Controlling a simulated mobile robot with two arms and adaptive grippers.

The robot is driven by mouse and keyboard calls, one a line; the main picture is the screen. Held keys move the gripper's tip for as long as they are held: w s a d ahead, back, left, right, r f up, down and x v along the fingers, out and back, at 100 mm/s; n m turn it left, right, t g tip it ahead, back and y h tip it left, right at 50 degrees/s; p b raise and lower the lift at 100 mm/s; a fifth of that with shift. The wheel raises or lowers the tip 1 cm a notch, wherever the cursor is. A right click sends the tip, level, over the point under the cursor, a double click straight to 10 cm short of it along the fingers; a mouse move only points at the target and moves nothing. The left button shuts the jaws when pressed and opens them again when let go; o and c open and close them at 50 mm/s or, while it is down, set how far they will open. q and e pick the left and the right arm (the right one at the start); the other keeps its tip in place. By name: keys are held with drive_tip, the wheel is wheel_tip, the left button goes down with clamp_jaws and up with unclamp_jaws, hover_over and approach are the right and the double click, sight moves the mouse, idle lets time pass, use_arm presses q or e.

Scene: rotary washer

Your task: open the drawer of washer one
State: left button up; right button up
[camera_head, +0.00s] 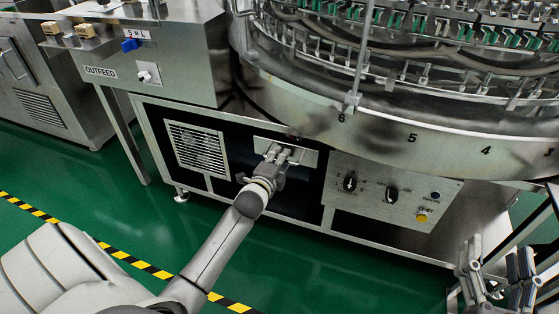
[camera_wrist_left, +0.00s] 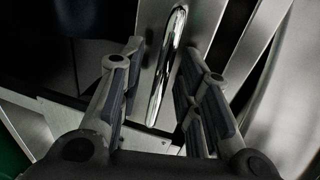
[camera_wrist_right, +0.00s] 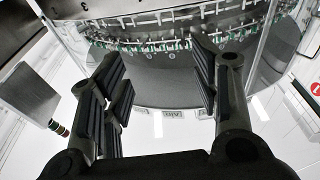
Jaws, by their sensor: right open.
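The washer drawer front (camera_head: 306,157) is a small metal panel set in the dark opening of the rotary washer's base (camera_head: 335,220). It appears flush with the frame. Its shiny bar handle (camera_wrist_left: 168,70) shows in the left wrist view. My left gripper (camera_head: 284,152) is at the drawer front and partly hides it in the head view. Its fingers are apart, one on each side of the handle, with gaps visible. My right gripper (camera_head: 497,268) is open and empty at the lower right, away from the drawer.
A vent grille (camera_head: 198,149) is left of the drawer, and a control panel (camera_head: 388,192) with knobs and a yellow button is right. The outfeed unit (camera_head: 150,60) stands at upper left. The green floor (camera_head: 330,275) in front is clear.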

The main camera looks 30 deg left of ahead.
use_arm(q)
clamp_jaws()
idle(0.3)
